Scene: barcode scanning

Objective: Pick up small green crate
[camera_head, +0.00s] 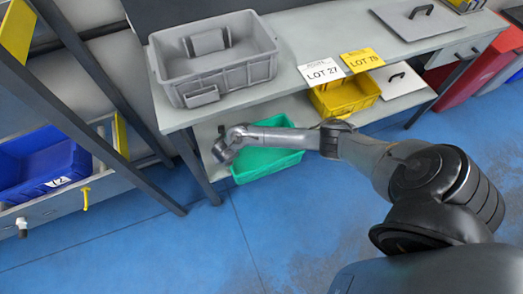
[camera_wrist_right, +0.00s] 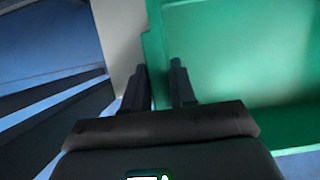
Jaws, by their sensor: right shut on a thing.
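The small green crate (camera_head: 265,163) is at the front edge of the lower shelf, under the grey table. My right arm passes over it, hiding part of its top. My right gripper (camera_head: 221,152) is at the crate's left end. In the right wrist view, the gripper's two dark fingers (camera_wrist_right: 158,70) stand on either side of the green crate's (camera_wrist_right: 240,55) wall and are shut on it. Whether the crate touches the shelf is hard to tell. My left gripper does not show.
A large grey crate (camera_head: 262,75) stands on the table (camera_head: 300,45). A yellow crate (camera_head: 345,98) is on the lower shelf, right of the green one. A blue crate (camera_head: 45,165) is in a rack at left. A table leg (camera_head: 200,172) stands close left of my gripper. Blue floor (camera_head: 180,240) is clear in front.

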